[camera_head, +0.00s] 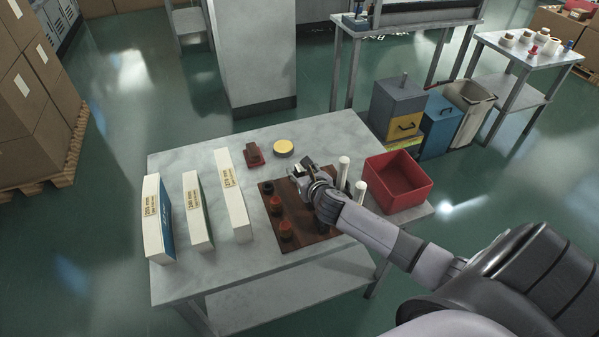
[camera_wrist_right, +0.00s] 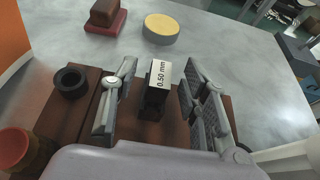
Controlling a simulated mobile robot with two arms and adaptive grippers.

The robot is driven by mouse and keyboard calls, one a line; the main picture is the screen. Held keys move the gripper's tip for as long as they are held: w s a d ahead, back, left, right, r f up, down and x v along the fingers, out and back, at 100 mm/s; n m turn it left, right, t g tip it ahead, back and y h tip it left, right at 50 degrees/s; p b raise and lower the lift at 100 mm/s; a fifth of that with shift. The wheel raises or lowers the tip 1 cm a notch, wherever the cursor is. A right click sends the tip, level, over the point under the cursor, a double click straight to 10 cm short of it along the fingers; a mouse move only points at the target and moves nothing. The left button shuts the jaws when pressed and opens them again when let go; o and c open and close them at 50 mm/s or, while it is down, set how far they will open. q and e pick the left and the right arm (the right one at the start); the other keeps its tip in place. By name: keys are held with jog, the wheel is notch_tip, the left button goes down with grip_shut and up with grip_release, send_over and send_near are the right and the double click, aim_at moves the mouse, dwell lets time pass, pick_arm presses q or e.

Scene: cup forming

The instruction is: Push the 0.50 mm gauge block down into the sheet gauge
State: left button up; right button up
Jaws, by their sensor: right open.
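In the right wrist view the gauge block (camera_wrist_right: 161,72), with a white top marked 0.50 mm, stands between the fingers of my right gripper (camera_wrist_right: 160,100). The fingers are open, with a gap on both sides of the block. The block's dark lower part meets the brown board (camera_wrist_right: 178,133) below; how deep it sits I cannot tell. I cannot pick out the sheet gauge with certainty; the block stands over this board. In the head view my right gripper (camera_head: 305,180) is over the board's far edge and hides the block. My left gripper is not in view.
Dark red and black round pieces (camera_head: 286,229) stand on the board's left. White posts (camera_head: 343,168) and a red bin (camera_head: 398,182) are at right. A yellow disc (camera_head: 283,147) and a brown block on a red base (camera_head: 253,155) lie behind. Labelled boxes (camera_head: 231,196) stand left.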

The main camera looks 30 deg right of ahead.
jog(key=shift+r, duration=0.1)
jog(key=shift+c, duration=0.3)
grip_shut()
jog(key=shift+r, duration=0.1)
